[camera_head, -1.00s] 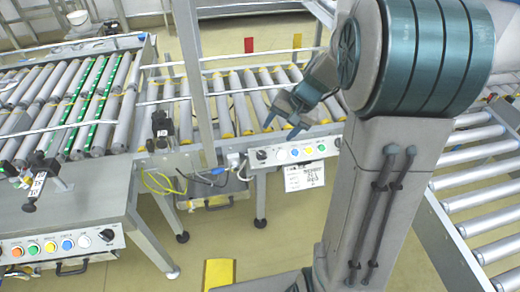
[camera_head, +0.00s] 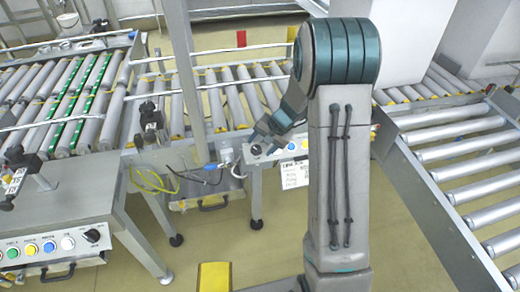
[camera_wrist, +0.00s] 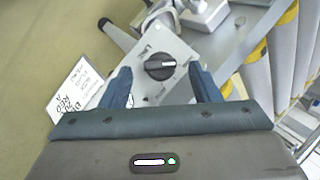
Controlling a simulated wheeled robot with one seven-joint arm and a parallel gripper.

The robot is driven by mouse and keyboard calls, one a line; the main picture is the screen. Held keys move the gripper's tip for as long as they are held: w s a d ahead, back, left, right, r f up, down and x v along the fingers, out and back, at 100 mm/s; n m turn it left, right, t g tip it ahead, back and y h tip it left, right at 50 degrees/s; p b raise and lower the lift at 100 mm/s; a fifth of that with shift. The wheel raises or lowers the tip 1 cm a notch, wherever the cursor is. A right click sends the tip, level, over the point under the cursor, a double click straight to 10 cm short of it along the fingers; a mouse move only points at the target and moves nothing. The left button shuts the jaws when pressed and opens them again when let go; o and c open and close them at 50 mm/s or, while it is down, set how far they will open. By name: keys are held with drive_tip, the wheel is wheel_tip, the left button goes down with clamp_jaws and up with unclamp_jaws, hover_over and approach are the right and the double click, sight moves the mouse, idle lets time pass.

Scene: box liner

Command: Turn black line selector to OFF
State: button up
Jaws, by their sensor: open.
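The black selector knob (camera_wrist: 160,66) sits on a light panel plate in the wrist view, with a white mark on its face. In the head view the knob (camera_head: 256,150) shows at the left end of the middle conveyor's control panel. My gripper (camera_wrist: 160,80) is open, one blue finger on each side of the knob in the picture. The knob lies a little beyond the fingertips, and I see no contact. In the head view my gripper (camera_head: 262,138) is just above the panel and hides part of it. The lettering around the knob is too small to read.
A white label sheet (camera_head: 295,174) hangs below the panel. A second panel with a black knob (camera_head: 92,235) and coloured buttons is at the lower left. A metal post (camera_head: 186,75) and cables (camera_head: 205,168) stand left of the panel. Roller conveyors surround the area.

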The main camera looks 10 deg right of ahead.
sight(257, 150)
drive_tip(key=shift+x, duration=1)
drive_tip(key=c, duration=1)
